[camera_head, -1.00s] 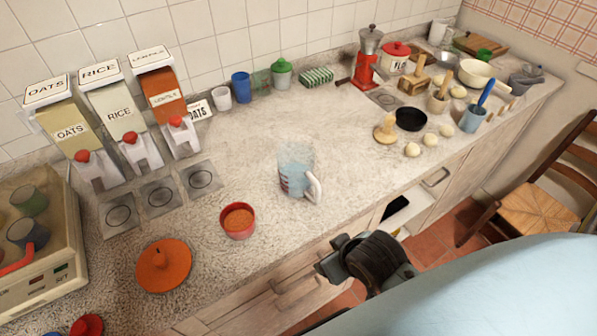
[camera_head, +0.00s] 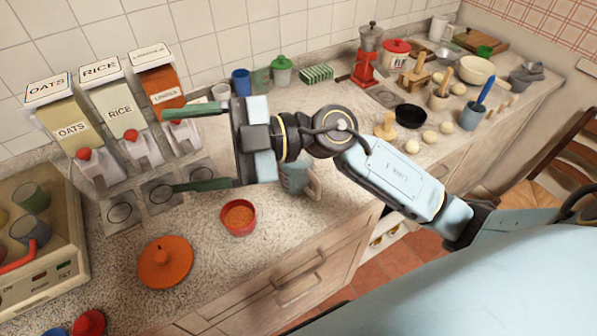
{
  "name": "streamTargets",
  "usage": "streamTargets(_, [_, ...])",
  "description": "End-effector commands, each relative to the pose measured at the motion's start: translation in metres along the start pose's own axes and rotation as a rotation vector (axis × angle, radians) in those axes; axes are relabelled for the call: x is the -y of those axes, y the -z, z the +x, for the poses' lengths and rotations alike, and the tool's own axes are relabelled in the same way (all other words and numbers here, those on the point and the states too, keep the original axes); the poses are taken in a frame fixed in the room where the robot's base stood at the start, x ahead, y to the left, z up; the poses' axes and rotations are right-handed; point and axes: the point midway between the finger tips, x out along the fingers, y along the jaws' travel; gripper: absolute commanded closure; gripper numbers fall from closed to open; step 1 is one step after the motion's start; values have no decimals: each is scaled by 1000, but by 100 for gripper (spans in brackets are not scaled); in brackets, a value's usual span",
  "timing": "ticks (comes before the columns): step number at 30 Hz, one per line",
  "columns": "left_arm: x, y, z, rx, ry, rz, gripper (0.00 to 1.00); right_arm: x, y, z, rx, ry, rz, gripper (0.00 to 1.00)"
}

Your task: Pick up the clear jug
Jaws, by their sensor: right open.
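The clear jug (camera_head: 297,181) stands on the counter, mostly hidden behind my right gripper and wrist. Its lower part and the white handle (camera_head: 314,184) at its right show below the wrist. My right gripper (camera_head: 187,149) is open and empty, with its two green fingers spread wide and pointing left, towards the dispensers. The jug is to the right of the fingers, not between them. My left gripper is not in view.
Oats, rice and lentil dispensers (camera_head: 122,115) stand at the back left. A red bowl (camera_head: 238,228) and an orange lid (camera_head: 165,262) lie in front of the arm. Cups, a red grinder (camera_head: 367,68) and a black pan (camera_head: 410,116) stand further right.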

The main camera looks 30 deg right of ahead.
Motion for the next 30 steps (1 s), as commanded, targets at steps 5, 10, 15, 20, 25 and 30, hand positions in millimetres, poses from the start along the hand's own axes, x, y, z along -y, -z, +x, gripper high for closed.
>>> streamTargets(5, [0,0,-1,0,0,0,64,41,-46,-27,304,459,14,26])
streamTargets(10, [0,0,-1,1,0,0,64,42,-96,-97,773,730,98,26])
streamTargets(15, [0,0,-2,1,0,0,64,17,-115,-170,1216,802,197,26])
streamTargets(20, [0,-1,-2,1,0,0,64,0,-115,-208,1452,786,259,26])
streamTargets(25, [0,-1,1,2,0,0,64,6,-126,-220,1514,780,281,26])
streamTargets(30, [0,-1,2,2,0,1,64,27,-151,-224,1512,782,283,26])
